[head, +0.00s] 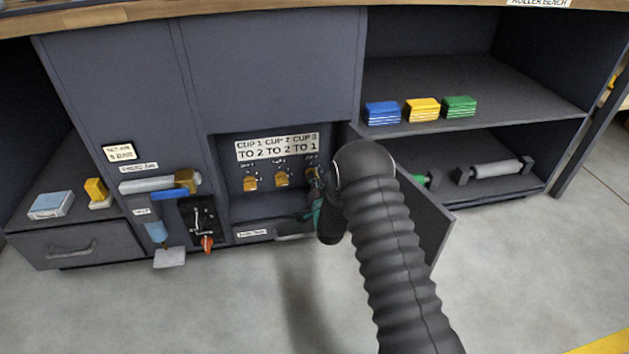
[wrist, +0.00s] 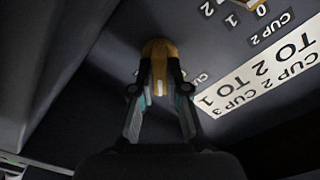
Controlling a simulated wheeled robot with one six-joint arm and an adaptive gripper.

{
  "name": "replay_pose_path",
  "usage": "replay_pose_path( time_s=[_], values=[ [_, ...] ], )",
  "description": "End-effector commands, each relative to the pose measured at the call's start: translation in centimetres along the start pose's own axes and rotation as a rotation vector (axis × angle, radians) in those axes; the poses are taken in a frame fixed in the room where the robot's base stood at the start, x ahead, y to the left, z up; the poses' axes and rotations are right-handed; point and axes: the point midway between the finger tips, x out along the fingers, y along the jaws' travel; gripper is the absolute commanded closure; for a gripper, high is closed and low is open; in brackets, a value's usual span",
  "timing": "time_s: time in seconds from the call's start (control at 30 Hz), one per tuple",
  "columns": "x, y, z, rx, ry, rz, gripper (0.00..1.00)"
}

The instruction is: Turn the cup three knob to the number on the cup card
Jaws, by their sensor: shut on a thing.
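The cup card (head: 277,147) is a white plate on the panel above the knobs. It reads CUP 1 TO 2, CUP 2 TO 2, CUP 3 TO 1. It also shows, turned over, in the wrist view (wrist: 268,76). The cup three knob (wrist: 158,50) is yellow-orange and sits between my gripper's fingers in the wrist view. My gripper (wrist: 159,78) is shut on it. In the head view my arm and gripper hide most of this knob. Its numbers are mostly covered, so I cannot tell its setting.
The cup one knob (head: 250,184) and cup two knob (head: 281,180) are to the left. An open door (head: 425,212) stands right of the recess, close behind my arm. A red-handled valve (head: 207,243) is at lower left. Colored stacks (head: 422,109) sit on the right shelf.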

Motion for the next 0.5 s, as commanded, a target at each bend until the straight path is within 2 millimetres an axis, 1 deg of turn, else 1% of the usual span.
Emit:
replay_pose_path(
  time_s=[0.17,0.2,0.3,0.5],
  values=[
    [0.0,0.0,0.02,-0.001,0.0,0.0,1.0],
    [-0.01,0.0,0.02,-0.001,0.0,0.0,0.83],
    [-0.01,0.0,0.02,-0.001,0.0,0.0,0.6],
    [-0.01,0.0,0.02,-0.001,0.0,0.0,0.6]
  ],
)
